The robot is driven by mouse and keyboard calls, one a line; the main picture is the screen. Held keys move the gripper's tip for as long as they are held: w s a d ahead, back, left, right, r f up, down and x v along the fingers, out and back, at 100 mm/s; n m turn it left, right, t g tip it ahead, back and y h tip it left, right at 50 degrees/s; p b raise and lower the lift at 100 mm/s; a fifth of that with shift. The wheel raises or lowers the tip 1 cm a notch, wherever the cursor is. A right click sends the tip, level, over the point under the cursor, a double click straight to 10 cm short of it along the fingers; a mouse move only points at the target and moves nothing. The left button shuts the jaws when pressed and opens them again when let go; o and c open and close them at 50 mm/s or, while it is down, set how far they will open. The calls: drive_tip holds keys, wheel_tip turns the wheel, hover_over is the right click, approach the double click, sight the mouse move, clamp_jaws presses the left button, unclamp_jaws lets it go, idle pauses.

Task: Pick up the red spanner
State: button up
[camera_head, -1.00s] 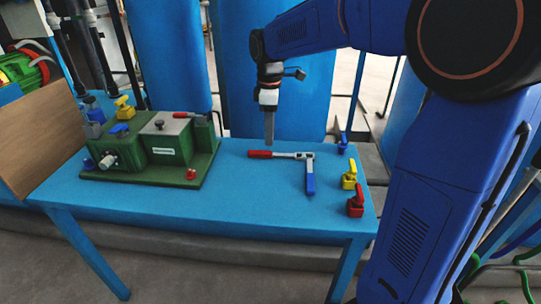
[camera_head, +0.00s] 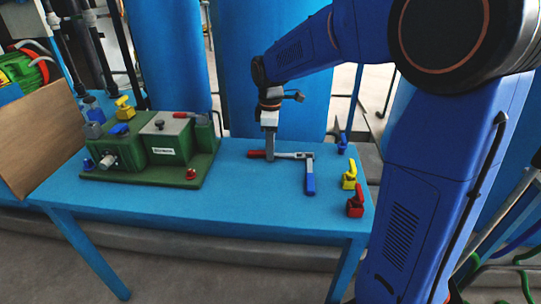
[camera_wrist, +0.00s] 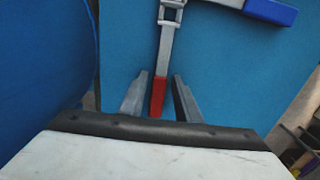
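The red spanner, with a red handle and a grey metal shaft, lies on the blue table (camera_head: 240,205); its handle (camera_head: 257,154) points left in the head view. The head end of the spanner meets or overlaps the end of a blue-handled spanner (camera_head: 310,177). My gripper (camera_head: 270,156) is low over the table at the red spanner. In the wrist view, the fingers (camera_wrist: 160,95) are open, one on each side of the red handle (camera_wrist: 158,97), with a gap on both sides. The blue handle (camera_wrist: 270,11) shows at the top right.
A green machine (camera_head: 150,150) with yellow and blue valve handles stands on the table's left part. A blue valve (camera_head: 342,146), a yellow valve (camera_head: 349,176) and a red valve (camera_head: 355,203) line the right edge. The table's front middle is clear.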

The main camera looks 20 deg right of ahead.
clamp_jaws()
wheel_tip(320, 180, up, 17)
drive_tip(key=n, duration=0.4)
hover_over(248, 162)
wheel_tip(248, 162, down, 9)
drive_tip(key=shift+w+f, duration=0.1)
drive_tip(key=shift+f, duration=3.3)
drive_tip(key=shift+f, duration=0.6)
drive_tip(key=shift+o, duration=2)
unclamp_jaws()
